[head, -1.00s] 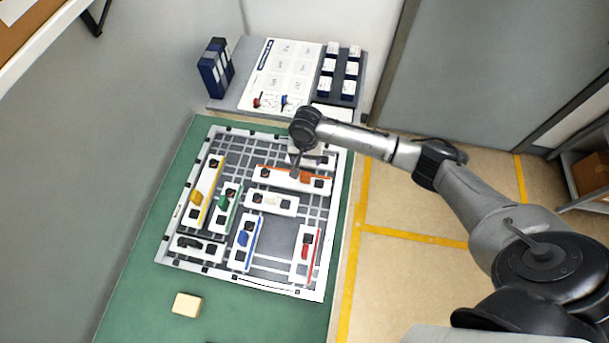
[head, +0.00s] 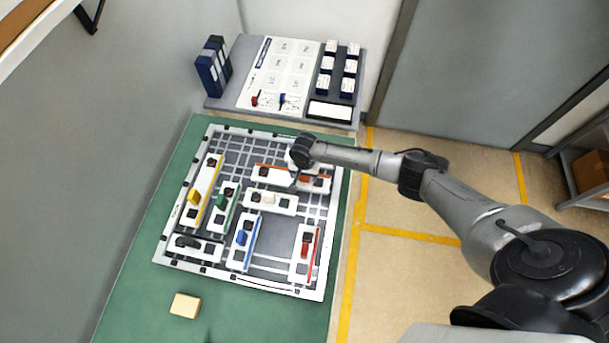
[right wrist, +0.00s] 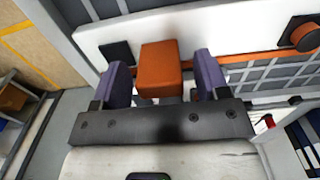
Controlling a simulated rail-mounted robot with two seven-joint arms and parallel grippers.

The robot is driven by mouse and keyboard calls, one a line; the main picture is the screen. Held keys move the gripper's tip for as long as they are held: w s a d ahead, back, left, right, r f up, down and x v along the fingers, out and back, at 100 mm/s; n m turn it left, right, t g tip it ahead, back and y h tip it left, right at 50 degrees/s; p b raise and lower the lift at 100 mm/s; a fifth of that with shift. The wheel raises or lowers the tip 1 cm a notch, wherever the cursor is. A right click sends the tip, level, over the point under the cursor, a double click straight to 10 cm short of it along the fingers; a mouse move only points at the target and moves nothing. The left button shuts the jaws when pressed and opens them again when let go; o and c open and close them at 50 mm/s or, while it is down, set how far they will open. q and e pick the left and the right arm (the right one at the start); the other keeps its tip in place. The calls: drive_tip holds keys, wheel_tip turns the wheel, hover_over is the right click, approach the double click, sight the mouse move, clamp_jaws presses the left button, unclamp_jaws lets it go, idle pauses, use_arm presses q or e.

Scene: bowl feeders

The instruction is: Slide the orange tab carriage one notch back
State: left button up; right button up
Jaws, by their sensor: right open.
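The orange tab carriage (head: 265,173) is a white bar with an orange edge, lying crosswise near the back of the slotted board (head: 172,228). Its raised orange tab (right wrist: 159,62) shows as a block in the right wrist view. My right gripper (head: 297,181) is over the right part of this carriage and partly hides the tab in the head view. In the right wrist view its two purple-padded fingers (right wrist: 161,80) are open, one on each side of the tab, with visible gaps. My left gripper is not in view.
Other carriages with yellow (head: 194,197), green (head: 221,199), blue (head: 242,237) and red (head: 305,246) tabs crowd the board. A white-tabbed carriage (head: 284,203) lies just in front of the orange one. A beige block (head: 185,305) lies on the green mat. A grey tray stands behind.

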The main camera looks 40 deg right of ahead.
drive_tip(key=shift+f, duration=0.65)
drive_tip(key=shift+c, duration=0.5)
